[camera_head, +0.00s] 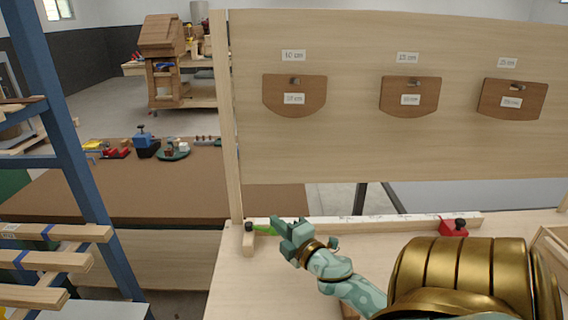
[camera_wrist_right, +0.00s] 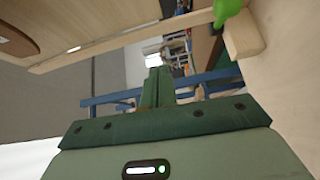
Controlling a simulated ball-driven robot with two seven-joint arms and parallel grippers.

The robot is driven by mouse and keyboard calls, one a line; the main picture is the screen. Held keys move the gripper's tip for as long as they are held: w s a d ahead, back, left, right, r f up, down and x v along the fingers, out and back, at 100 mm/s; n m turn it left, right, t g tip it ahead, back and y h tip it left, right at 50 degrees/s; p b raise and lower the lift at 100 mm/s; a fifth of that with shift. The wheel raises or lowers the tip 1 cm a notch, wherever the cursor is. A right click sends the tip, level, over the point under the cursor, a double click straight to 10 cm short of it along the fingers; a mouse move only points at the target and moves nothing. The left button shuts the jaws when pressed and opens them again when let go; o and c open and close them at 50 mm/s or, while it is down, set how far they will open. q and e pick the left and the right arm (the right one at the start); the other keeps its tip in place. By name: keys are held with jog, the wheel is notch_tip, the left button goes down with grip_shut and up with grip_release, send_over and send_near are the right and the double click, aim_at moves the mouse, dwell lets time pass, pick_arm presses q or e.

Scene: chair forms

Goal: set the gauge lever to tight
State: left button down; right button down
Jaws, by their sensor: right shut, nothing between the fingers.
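A pale wooden rail with marks (camera_head: 370,224) runs along the bench under the upright board. At its left end a wooden block with a black knob (camera_head: 248,227) carries a bright green lever-like piece (camera_head: 264,230). A red piece with a black knob (camera_head: 453,227) sits towards the rail's right end. I cannot read any tight marking. My right gripper (camera_head: 279,236) is shut and empty, just right of the green piece in the head view; contact cannot be told. In the right wrist view the shut fingers (camera_wrist_right: 157,86) show below and left of the green piece (camera_wrist_right: 227,9). My left gripper is out of view.
The upright board (camera_head: 340,140) behind the rail bears three brown labelled panels (camera_head: 295,96). A wooden tray (camera_head: 550,245) stands at the bench's right edge. A blue rack with wooden bars (camera_head: 50,262) stands left. The bench front left is clear.

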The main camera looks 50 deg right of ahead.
jog(key=s+a+r+p, duration=0.1)
jog(key=s+a+r, duration=0.2)
jog(key=s+a, duration=0.2)
jog(key=shift+s+a+r, duration=0.2)
jog(key=shift+s+a, duration=0.1)
jog(key=shift+a, duration=0.75)
